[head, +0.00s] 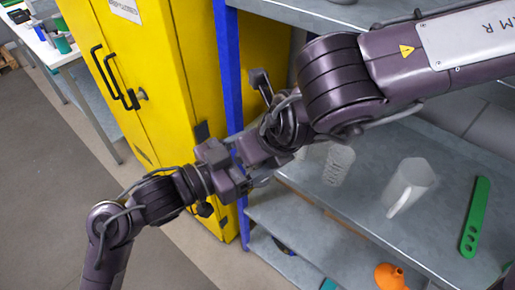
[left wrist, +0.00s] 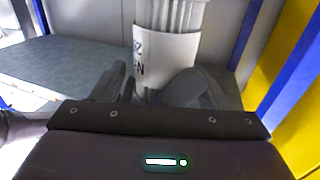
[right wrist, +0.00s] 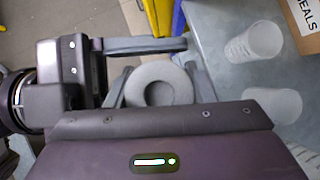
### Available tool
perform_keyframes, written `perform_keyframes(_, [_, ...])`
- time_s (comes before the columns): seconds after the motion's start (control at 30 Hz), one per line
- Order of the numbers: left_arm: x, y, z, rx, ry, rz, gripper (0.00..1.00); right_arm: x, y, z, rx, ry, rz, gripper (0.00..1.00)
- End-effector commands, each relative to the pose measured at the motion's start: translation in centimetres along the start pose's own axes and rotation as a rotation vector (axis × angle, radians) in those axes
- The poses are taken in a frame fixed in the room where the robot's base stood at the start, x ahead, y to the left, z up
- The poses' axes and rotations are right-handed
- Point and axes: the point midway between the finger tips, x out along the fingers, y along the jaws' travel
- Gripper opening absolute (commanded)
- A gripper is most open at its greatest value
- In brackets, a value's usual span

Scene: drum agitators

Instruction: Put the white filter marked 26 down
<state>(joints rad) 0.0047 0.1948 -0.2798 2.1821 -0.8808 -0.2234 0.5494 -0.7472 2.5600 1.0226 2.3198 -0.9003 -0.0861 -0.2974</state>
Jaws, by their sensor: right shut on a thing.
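A white ribbed filter with a white label band (left wrist: 165,45) is upright in the left wrist view; only parts of dark letters show, and no 26 is readable. In the right wrist view its round end shows as a pale ring (right wrist: 160,85) between the fingers of my right gripper (right wrist: 158,92), which is shut on it. My left gripper (left wrist: 160,88) is close beside the same filter, its fingers apart around it. In the head view the two grippers meet before the shelf edge, and the filter is mostly hidden.
A white ribbed cup-like piece (head: 338,165) and a white jug (head: 408,187) stand on the grey shelf (head: 440,150). A green bar (head: 475,217) and an orange funnel (head: 390,277) are at right. A yellow cabinet (head: 165,90) and blue post (head: 233,90) are close behind the grippers.

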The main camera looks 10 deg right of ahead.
Motion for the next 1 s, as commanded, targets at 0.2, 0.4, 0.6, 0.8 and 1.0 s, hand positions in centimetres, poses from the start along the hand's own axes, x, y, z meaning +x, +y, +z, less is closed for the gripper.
perform_keyframes(0.2, [0.0,0.0,0.0,0.000,0.000,0.000,0.39,0.0,0.0,0.0,0.000,-0.001,0.000,0.26])
perform_keyframes(0.4, [0.0,0.1,0.0,0.000,0.001,0.001,0.26,0.0,0.0,0.0,0.000,-0.001,0.000,0.60])
perform_keyframes(0.6, [0.0,0.0,0.0,0.000,0.001,0.000,0.26,0.0,0.0,0.0,0.000,0.000,0.000,0.74])
perform_keyframes(0.8, [0.0,0.0,0.0,0.000,0.001,0.000,0.26,-0.1,0.0,0.0,0.000,-0.001,0.000,0.74])
perform_keyframes(1.0, [0.0,0.0,0.0,0.000,0.001,0.000,0.26,-2.2,0.0,0.2,-0.001,-0.006,-0.001,0.74])
